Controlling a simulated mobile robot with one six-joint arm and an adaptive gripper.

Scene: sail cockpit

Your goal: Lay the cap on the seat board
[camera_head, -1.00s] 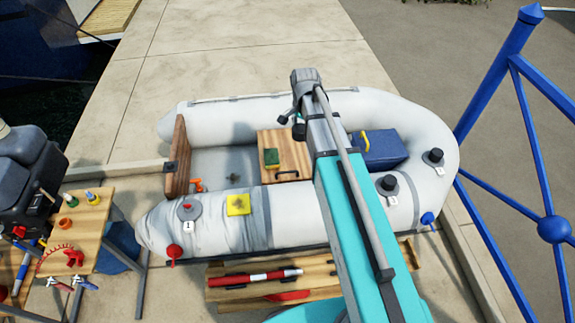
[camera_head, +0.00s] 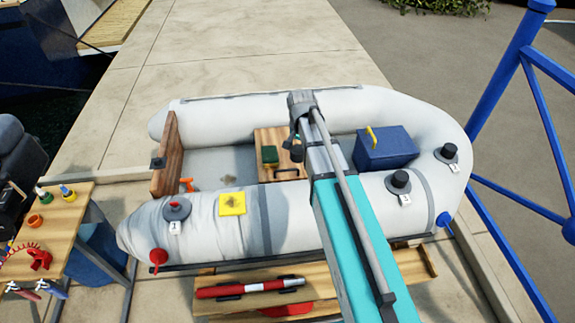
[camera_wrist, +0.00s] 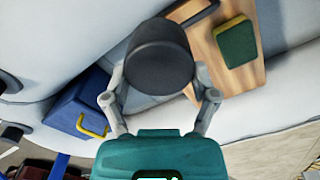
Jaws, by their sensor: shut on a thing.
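My gripper (camera_wrist: 164,82) is shut on a black round cap (camera_wrist: 160,55), one finger at each side of it. In the wrist view the cap covers part of the wooden seat board (camera_wrist: 215,78); whether it touches the board I cannot tell. The seat board (camera_head: 268,136) lies across the middle of the grey inflatable boat.
A green sponge (camera_head: 270,154) and a dark handle (camera_head: 286,173) are on the board. A blue box (camera_head: 384,148) with a yellow handle stands to its right.

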